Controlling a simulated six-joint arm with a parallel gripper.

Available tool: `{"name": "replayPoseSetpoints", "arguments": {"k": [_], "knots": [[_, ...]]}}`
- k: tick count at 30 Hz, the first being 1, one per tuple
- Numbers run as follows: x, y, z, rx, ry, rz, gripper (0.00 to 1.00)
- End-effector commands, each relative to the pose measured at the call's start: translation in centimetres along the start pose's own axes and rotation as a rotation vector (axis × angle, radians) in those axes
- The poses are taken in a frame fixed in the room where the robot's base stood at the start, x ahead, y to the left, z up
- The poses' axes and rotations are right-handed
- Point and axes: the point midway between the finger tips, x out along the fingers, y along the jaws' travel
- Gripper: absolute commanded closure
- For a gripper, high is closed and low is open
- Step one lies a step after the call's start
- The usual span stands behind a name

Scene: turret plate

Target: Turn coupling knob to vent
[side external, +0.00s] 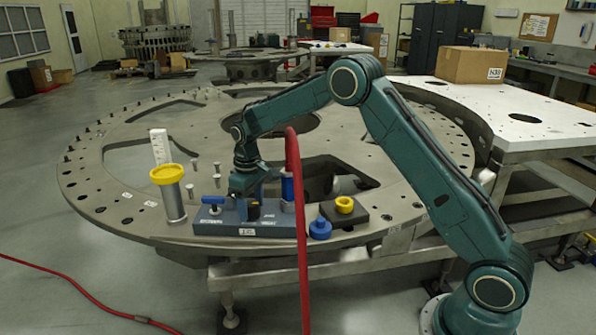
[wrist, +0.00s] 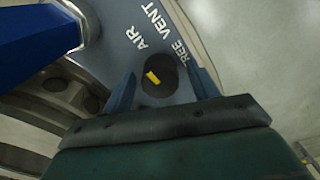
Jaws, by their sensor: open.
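The coupling knob (wrist: 157,88) is a dark round knob with a yellow mark on its top, seen in the wrist view. Printed words "AIR" and "VENT" lie beyond it on the grey plate, with a partly covered word ending in "REE" beside it. My gripper (wrist: 160,72) is open, with one finger on each side of the knob; I cannot tell whether they touch it. In the side external view, my gripper (side external: 254,203) points down over the blue-grey coupling block (side external: 225,228), largely hiding the knob.
A blue T-handle (side external: 212,201) stands left of my gripper. A blue fitting with a red hose (side external: 293,155) rises close on the right. A yellow-topped cylinder (side external: 174,205), a blue cap (side external: 320,229) and a black block with a yellow ring (side external: 344,205) stand nearby.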

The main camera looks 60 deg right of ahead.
Motion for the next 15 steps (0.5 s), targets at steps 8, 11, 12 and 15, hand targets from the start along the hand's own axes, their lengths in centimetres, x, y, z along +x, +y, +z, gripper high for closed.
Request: {"name": "replayPoseSetpoints", "arguments": {"k": [8, 11, 12, 15], "knots": [[0.00, 0.00, 0.01, 0.000, 0.000, 0.000, 0.60], [0.00, 0.00, 0.00, 0.000, 0.000, 0.000, 0.80], [-0.01, 0.00, 0.00, 0.000, 0.000, 0.000, 0.85], [-0.01, 0.00, 0.00, 0.001, 0.000, 0.000, 0.85]]}}
